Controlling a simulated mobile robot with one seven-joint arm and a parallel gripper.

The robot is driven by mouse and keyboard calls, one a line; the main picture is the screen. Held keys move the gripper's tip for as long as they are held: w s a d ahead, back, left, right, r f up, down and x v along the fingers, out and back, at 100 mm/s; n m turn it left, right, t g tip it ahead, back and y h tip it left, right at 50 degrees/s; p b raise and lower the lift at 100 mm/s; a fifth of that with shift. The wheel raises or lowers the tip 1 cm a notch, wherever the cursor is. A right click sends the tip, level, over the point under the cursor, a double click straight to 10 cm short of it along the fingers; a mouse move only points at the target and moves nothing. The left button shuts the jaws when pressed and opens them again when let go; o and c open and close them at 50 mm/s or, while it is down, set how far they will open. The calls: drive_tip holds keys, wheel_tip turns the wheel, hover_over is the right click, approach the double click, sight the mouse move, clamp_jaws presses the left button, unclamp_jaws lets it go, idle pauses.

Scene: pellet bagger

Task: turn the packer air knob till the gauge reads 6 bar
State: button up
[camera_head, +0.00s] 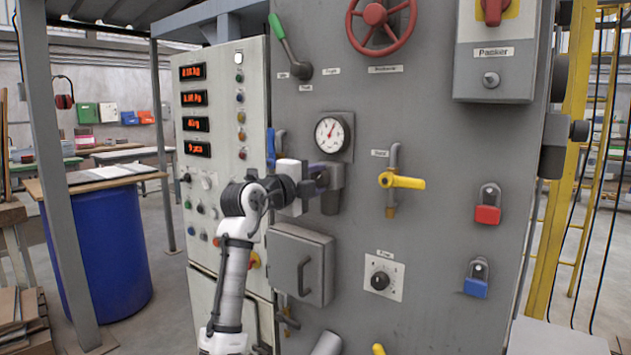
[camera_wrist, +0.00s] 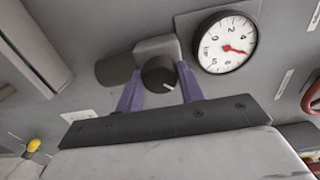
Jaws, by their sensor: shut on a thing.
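The packer air knob (camera_wrist: 158,74) is black and round with a pale mark, and sits on a grey regulator body (camera_wrist: 156,47). My gripper (camera_wrist: 160,72) is shut on it, one bluish finger on each side. In the head view my gripper (camera_head: 321,178) is at the regulator just below the gauge and hides the knob. The round white gauge (camera_head: 332,133) has a red needle pointing up and slightly right. In the wrist view the gauge (camera_wrist: 227,43) shows the needle past the 4; the exact reading is too small to tell.
A yellow-handled valve (camera_head: 402,181) is right of my gripper. Below are a grey box with a handle (camera_head: 302,265) and a black dial (camera_head: 380,280). A red handwheel (camera_head: 381,20) and green lever (camera_head: 285,38) are above. Red (camera_head: 487,214) and blue (camera_head: 475,288) padlocks hang at right.

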drive_tip(key=o, duration=1)
drive_tip(key=b+v, duration=0.2)
drive_tip(key=v, duration=1.1)
drive_tip(key=shift+s+a+b, duration=0.25)
drive_tip(key=shift+s+b, duration=0.1)
drive_tip(key=shift+b, duration=0.05)
drive_tip(key=shift+a, duration=0.1)
